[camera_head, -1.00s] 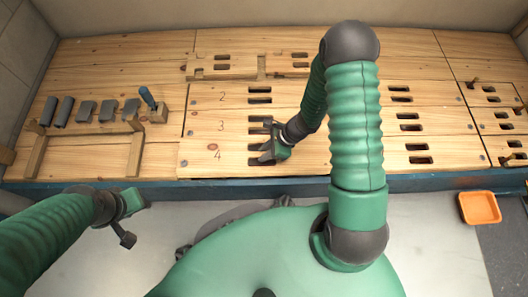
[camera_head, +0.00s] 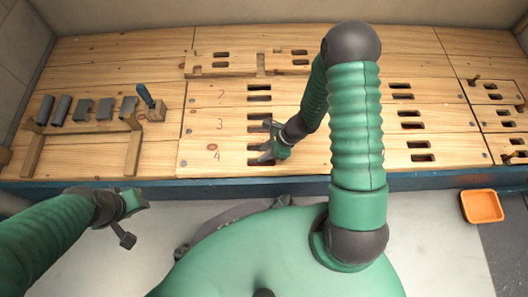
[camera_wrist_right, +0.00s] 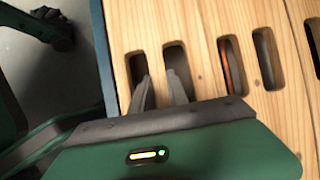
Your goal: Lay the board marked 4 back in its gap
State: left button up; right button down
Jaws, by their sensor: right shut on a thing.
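The board marked 4 (camera_head: 228,161) is the front board of the left group, along the blue edge, below the board marked 3 (camera_head: 226,127). It looks level with its neighbour, though its exact seating is hard to tell. My right gripper (camera_head: 268,152) is at its slots and covers part of them. In the right wrist view, the fingers of the right gripper (camera_wrist_right: 160,92) reach into two slots and are shut on the wood strip of board 4 (camera_wrist_right: 156,38) between them. My left gripper (camera_head: 130,205) hangs off the bench at the left, its jaws unclear.
Grey pipe pieces (camera_head: 83,110) and a blue-handled tool (camera_head: 147,96) lie on the left behind a wooden frame (camera_head: 85,129). A notched raised board (camera_head: 225,69) is at the back. An orange tray (camera_head: 482,206) stands at the lower right. A copper pipe (camera_wrist_right: 231,64) shows through a neighbouring slot.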

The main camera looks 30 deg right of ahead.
jog(key=shift+f+b, duration=0.7)
jog(key=shift+f, duration=0.1)
jog(key=shift+f, duration=0.1)
jog(key=c, duration=1.2)
grip_release()
jog(key=p+v, duration=1.1)
jog(key=v, duration=0.5)
jog(key=shift+d+r, duration=0.2)
jog(key=shift+r, duration=0.1)
jog(key=shift+s, duration=0.1)
